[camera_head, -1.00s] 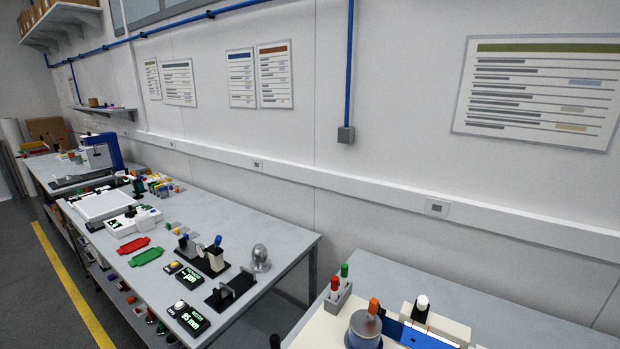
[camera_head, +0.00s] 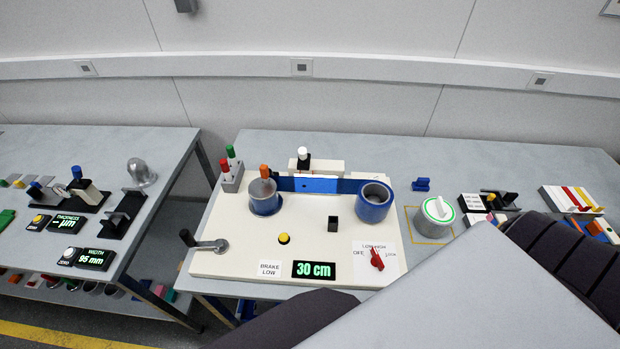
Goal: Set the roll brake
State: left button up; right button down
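A cream winding board (camera_head: 330,232) lies on the middle table. A red brake knob (camera_head: 377,259) sits at its right front on a white label with small words, including LOW and HIGH; its exact pointing is hard to tell. A blue strip (camera_head: 315,184) runs between a left roll (camera_head: 265,204) with an orange-tipped top and a hollow blue right roll (camera_head: 374,203). A crank (camera_head: 208,244) is at the left. Neither gripper is in view.
A yellow button (camera_head: 284,239) and black post (camera_head: 333,224) stand on the board. A red-and-green pen holder (camera_head: 231,172) is behind left, a white round dial (camera_head: 437,214) to the right. Parts of my body cover the lower right. A gap separates the left bench (camera_head: 130,143).

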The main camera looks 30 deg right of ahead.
aim_at(376, 261)
jog(key=z, duration=1.8)
